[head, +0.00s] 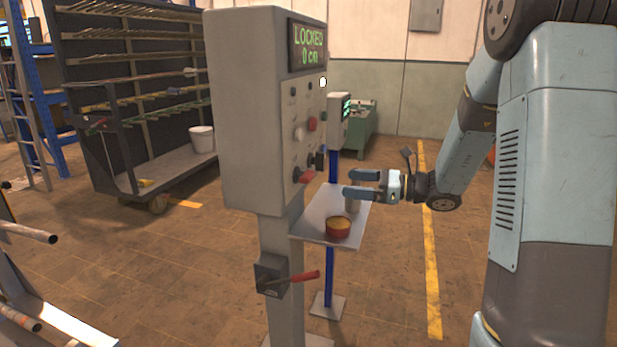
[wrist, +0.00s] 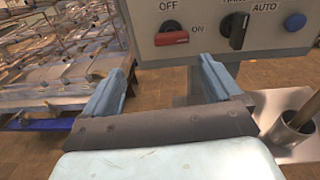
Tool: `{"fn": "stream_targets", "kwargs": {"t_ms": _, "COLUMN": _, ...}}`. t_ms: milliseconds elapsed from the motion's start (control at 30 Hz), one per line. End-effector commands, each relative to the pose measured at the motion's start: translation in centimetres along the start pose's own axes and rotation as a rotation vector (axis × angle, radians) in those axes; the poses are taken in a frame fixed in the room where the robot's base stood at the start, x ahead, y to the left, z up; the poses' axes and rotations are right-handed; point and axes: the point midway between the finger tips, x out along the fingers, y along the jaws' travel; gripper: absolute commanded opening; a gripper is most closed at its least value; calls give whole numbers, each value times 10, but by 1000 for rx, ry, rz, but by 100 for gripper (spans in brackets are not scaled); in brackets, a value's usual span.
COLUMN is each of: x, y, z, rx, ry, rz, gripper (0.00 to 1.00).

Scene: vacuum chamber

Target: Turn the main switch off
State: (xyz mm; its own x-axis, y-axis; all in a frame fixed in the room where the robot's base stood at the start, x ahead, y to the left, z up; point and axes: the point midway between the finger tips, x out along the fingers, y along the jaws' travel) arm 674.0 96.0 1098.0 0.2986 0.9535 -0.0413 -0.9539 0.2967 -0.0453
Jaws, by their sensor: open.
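The grey control cabinet (head: 245,120) has a red-handled rotary switch (head: 305,176) low on its panel face. In the wrist view this red switch (wrist: 172,37) sits between an OFF mark above it and an ON mark to its right; its handle lies horizontal. My gripper (head: 357,183) is open and empty, in front of the panel and to the right of the switch. In the wrist view the gripper's fingers (wrist: 160,80) point toward the panel, with the red switch ahead, above and between them. The fingers look apart from it.
A black selector (wrist: 239,28) and a blue button (wrist: 295,22) sit right of the switch. Below is a shelf (head: 312,230) with a red bowl (head: 338,229) and a metal cup (wrist: 288,133). A red-handled lever (head: 303,278) sticks out from the post. The display (head: 307,47) reads LOCKED, 0 cm.

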Motion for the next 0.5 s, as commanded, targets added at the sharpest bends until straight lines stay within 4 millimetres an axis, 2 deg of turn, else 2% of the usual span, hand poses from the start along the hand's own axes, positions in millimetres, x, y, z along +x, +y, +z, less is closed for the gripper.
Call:
{"fn": "stream_targets", "kwargs": {"t_ms": 100, "x": -2, "y": -12, "z": -6, "rx": 37, "ry": -31, "rz": -34, "gripper": 92}}
{"fn": "stream_targets", "kwargs": {"t_ms": 267, "x": 5, "y": -16, "z": -7, "rx": 49, "ry": -42, "rz": -44, "gripper": 92}}
{"fn": "stream_targets", "kwargs": {"t_ms": 500, "x": 41, "y": -17, "z": -5, "rx": 48, "ry": -41, "rz": -42, "gripper": 92}}
